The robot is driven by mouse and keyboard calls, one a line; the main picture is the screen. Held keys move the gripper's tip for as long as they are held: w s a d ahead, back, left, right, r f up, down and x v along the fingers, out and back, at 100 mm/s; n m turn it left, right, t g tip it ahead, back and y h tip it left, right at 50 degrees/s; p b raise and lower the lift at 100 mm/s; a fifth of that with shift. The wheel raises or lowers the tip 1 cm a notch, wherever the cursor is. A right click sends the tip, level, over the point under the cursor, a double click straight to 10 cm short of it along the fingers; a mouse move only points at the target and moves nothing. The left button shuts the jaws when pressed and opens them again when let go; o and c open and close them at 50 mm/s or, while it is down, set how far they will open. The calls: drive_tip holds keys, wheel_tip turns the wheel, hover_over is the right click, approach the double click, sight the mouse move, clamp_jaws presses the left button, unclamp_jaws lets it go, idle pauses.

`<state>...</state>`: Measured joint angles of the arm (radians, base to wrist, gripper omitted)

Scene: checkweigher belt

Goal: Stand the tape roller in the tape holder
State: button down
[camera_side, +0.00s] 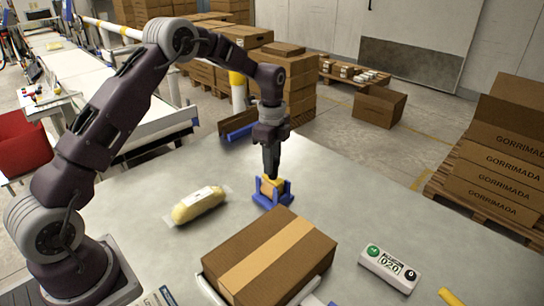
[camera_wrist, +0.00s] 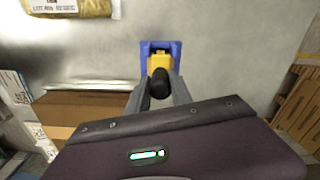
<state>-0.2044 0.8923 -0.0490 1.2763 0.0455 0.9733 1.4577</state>
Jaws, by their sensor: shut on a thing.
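The tape roller shows as an orange-yellow body (camera_side: 266,187) at the tip of my gripper (camera_side: 271,172) in the side view. In the wrist view its yellow part (camera_wrist: 159,61) lies just past a black round handle (camera_wrist: 160,84). My gripper (camera_wrist: 160,80) is shut on the handle. The blue tape holder (camera_side: 272,199) stands on the table, its uprights around the roller's lower part. In the wrist view the blue holder (camera_wrist: 146,48) frames the yellow part. I cannot tell whether the roller rests on the holder's floor.
A taped carton (camera_side: 291,265) lies in front of the holder. A wrapped yellowish loaf-like pack (camera_side: 198,205) is to the left. The grey table (camera_side: 350,175) is clear right of the holder.

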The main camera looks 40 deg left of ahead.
drive_tip(key=c, duration=1.1)
unclamp_jaws()
wheel_tip(320, 180, up, 7)
